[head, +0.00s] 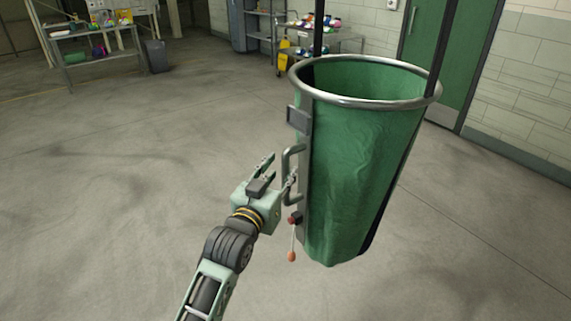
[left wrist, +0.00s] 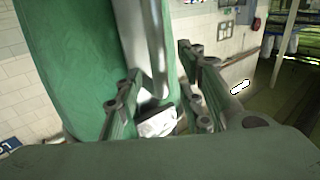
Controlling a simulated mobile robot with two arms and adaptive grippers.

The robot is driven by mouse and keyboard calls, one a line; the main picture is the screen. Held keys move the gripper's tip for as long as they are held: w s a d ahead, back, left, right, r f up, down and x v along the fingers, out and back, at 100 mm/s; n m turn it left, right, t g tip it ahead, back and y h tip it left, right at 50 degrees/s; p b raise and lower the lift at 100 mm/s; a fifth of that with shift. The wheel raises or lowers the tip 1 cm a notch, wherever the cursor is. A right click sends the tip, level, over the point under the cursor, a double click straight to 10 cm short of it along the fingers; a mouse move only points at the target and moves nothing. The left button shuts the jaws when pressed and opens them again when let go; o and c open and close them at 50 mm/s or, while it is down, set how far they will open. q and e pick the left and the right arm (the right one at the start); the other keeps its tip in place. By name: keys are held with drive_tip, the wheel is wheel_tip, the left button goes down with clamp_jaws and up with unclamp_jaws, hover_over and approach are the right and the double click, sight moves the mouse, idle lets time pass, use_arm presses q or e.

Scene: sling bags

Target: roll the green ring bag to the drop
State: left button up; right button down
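The green ring bag (head: 355,165) hangs upright from a metal ring (head: 365,101) at the centre right. A metal strip with a D-shaped handle (head: 287,160) runs down its left side. My left gripper (head: 278,170) is at the handle, its fingers spread. In the left wrist view the green bag (left wrist: 60,50) fills the left, and a pale metal bar (left wrist: 156,45) shows beyond the gap between the left gripper's fingers (left wrist: 160,95). I cannot tell whether either finger touches the handle. My right gripper is not in view.
Shelves (head: 95,55) and a grey bin (head: 156,56) stand at the back left. A cart (head: 325,45) and green door (head: 440,60) are behind the bag. The floor (head: 130,180) at left is clear.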

sight(284, 168)
use_arm(q)
drive_tip(key=shift+x, duration=1.9)
clamp_jaws()
